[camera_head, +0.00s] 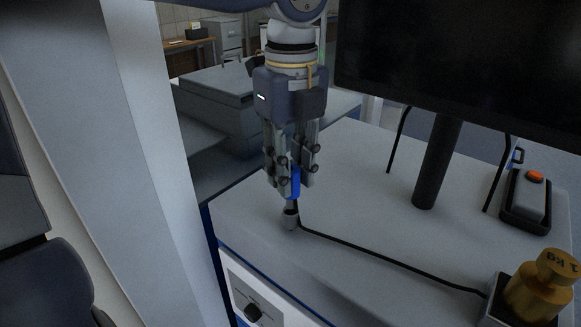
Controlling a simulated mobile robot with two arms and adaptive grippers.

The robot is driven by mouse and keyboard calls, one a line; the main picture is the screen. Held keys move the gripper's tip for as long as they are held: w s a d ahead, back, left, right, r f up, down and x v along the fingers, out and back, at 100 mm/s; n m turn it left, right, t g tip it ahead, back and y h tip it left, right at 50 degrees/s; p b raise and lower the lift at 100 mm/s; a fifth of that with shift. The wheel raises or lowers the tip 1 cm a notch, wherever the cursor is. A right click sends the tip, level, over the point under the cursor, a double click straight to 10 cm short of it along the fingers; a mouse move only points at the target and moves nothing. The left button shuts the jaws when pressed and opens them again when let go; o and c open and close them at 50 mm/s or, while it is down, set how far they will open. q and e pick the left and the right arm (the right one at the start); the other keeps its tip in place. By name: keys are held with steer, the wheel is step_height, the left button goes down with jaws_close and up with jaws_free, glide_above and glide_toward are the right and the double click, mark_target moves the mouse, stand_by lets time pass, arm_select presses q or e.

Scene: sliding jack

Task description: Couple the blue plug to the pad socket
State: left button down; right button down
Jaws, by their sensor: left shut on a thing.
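My left gripper (290,178) points down over the front left part of the grey worktop and is shut on the blue plug (294,184). Only a strip of the blue plug shows between the fingers. Directly below it is a small grey metal cylindrical piece (290,219) near the worktop's left edge. I cannot tell whether this piece belongs to the plug or is a separate socket, nor whether they touch. A black cable (385,260) runs from beside it to a dark pad (494,312) at the lower right. No socket on the pad can be made out. My right gripper is not in view.
A brass weight (541,290) stands on the pad. A black monitor (455,60) on a post (437,165) stands behind. A grey box with an orange button (536,176) is at the right. The middle of the worktop (350,200) is mostly clear.

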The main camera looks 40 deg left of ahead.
arm_select(q)
steer(key=shift+f, duration=0.15)
steer(key=shift+f+b, duration=0.35)
steer(key=shift+b, duration=0.1)
steer(key=shift+f+b, duration=1.2)
steer(key=shift+f, duration=0.05)
steer(key=c, duration=1.2)
jaws_free()
steer(key=shift+c, duration=0.2)
step_height(320, 180, up, 12)
steer(key=shift+w, duration=0.1)
